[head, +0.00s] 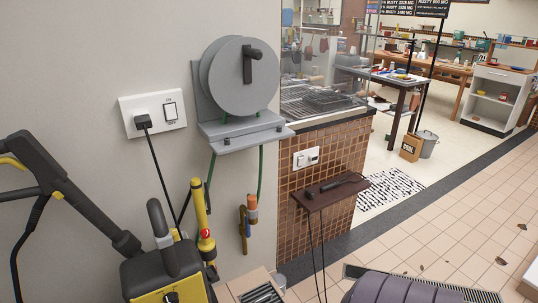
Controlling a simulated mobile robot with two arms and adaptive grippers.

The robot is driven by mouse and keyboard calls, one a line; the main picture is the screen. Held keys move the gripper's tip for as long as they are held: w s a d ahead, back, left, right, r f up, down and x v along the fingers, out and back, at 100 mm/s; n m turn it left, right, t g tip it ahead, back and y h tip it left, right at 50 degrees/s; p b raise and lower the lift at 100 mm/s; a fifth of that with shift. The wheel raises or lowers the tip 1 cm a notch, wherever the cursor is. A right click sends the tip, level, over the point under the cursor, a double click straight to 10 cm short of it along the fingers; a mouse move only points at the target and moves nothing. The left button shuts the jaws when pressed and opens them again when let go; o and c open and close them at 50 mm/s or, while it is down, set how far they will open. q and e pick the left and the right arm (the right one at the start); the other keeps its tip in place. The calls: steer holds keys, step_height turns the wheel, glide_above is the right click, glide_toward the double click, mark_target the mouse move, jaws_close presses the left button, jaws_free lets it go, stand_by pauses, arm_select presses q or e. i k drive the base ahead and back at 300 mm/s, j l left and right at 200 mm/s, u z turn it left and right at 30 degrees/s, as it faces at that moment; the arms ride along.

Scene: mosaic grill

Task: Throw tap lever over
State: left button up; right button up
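A brass-coloured tap (244,230) is on the grey wall below the hose reel, with an orange hose connector (252,207) beside its upper part. A green hose runs from the reel down to this connector. The tap is small in the head view, so I cannot make out its lever clearly or tell which way it is turned. Neither of my grippers is in view.
A grey hose reel (240,82) hangs above the tap. A yellow and black pressure washer (165,268) stands in front at lower left. A socket with switch (153,112) is on the wall. A small brown shelf (330,193) juts out right. Tiled floor (440,222) is open farther right.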

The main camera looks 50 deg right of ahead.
mark_target(247, 233)
steer(key=z, duration=1.55)
